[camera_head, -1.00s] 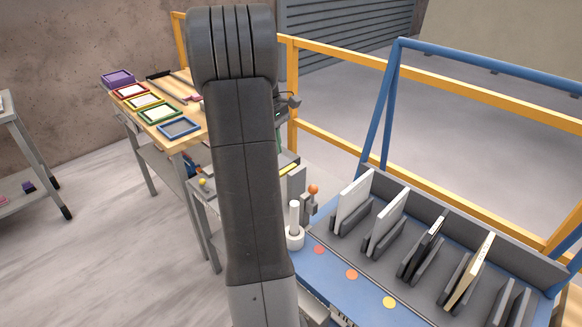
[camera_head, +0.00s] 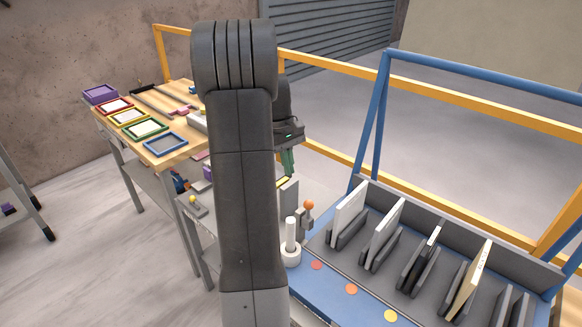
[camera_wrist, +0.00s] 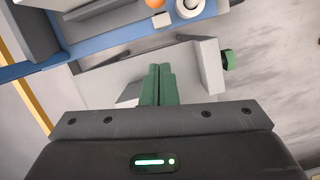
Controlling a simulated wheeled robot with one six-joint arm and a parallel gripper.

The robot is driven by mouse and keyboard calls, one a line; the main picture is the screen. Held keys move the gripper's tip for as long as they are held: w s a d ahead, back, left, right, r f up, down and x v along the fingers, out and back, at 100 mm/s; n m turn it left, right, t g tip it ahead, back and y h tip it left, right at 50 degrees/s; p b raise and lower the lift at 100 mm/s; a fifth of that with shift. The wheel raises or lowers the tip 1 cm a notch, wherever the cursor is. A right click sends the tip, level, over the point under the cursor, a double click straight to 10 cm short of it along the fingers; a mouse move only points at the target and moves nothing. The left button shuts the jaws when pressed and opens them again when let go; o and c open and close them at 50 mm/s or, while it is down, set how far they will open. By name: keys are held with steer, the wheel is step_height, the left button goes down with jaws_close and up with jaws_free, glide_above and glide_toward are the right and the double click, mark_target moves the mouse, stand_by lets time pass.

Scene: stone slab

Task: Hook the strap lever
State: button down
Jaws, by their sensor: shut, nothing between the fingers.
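A lever with an orange ball knob (camera_head: 308,206) stands upright at the left end of the blue bench, next to a white post in a round white base (camera_head: 290,252). I cannot tell for certain that it is the strap lever. The orange knob also shows at the top edge of the wrist view (camera_wrist: 154,3). My gripper (camera_head: 288,170) points down behind and above the lever, apart from it. Its green fingers (camera_wrist: 160,72) are shut and empty over a pale grey surface. My arm hides part of the area left of the lever.
A grey upright plate (camera_head: 289,196) stands close to the lever. In the wrist view, a grey block (camera_wrist: 208,66) and a green knob (camera_wrist: 229,60) are right of the fingers. The blue bench (camera_head: 330,283) holds slotted panels. Yellow railing (camera_head: 440,95) and a blue frame (camera_head: 371,115) stand behind.

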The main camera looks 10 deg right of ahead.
mark_target(308, 215)
steer(key=s+d+f, duration=0.1)
steer(key=f, duration=0.1)
steer(key=s+f+p, duration=0.1)
steer(key=s+f, duration=0.1)
steer(key=s+d+f+p, duration=0.1)
steer(key=s+f, duration=0.1)
steer(key=shift+s+d+f, duration=0.1)
steer(key=shift+d+f, duration=0.1)
steer(key=shift+d, duration=0.1)
steer(key=shift+s+d, duration=0.1)
